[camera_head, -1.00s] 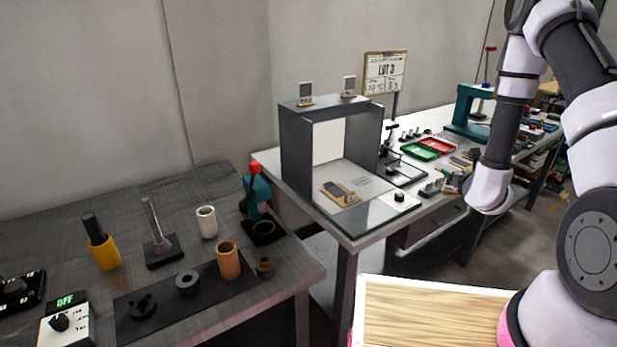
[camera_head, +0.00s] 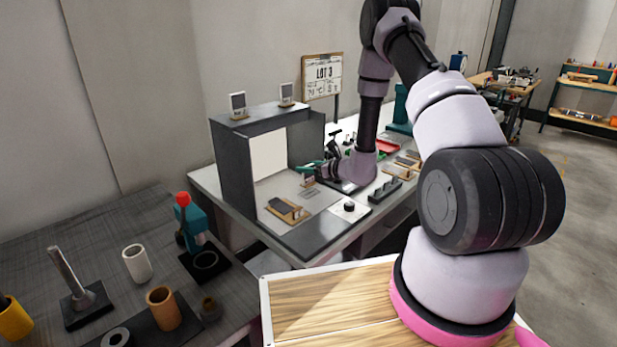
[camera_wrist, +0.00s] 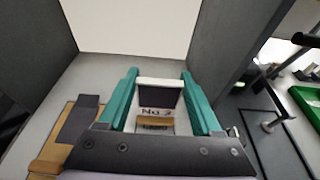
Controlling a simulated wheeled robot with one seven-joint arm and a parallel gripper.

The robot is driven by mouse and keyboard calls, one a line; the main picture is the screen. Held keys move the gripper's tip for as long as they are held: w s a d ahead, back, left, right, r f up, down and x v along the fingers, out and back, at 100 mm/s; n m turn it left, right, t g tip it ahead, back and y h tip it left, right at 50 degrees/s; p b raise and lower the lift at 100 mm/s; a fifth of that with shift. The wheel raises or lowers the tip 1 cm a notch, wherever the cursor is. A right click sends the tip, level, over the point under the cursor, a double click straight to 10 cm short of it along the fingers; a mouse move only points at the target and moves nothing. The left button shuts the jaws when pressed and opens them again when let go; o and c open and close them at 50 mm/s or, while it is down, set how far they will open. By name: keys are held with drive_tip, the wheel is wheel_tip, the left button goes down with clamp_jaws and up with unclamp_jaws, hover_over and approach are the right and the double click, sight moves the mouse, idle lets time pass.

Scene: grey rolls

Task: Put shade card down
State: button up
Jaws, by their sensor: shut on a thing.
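My gripper (camera_head: 312,168) reaches into the open front of a grey booth (camera_head: 235,165) from the right. In the wrist view, the teal fingers of my gripper (camera_wrist: 160,76) are shut on the shade card (camera_wrist: 156,96), a pale card with a dark patch, the marking "No 3" and a small wooden foot. The card (camera_head: 308,181) looks upright, at or just above the booth floor; I cannot tell whether it touches. A wooden holder (camera_head: 296,214) with a dark sample lies on the booth floor to its left; it also shows in the wrist view (camera_wrist: 52,150).
Two other cards (camera_head: 237,105) (camera_head: 286,94) stand on the booth top. The booth's right wall (camera_wrist: 228,50) is close beside my gripper. A white plate with a black knob (camera_head: 349,208) sits at the front right. A "LOT 3" board (camera_head: 322,75) stands behind.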

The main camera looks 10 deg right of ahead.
sight(309, 175)
drive_tip(key=shift+d+f, duration=0.1)
drive_tip(key=shift+f, duration=1.55)
drive_tip(key=shift+f, duration=0.15)
drive_tip(key=o, duration=1.5)
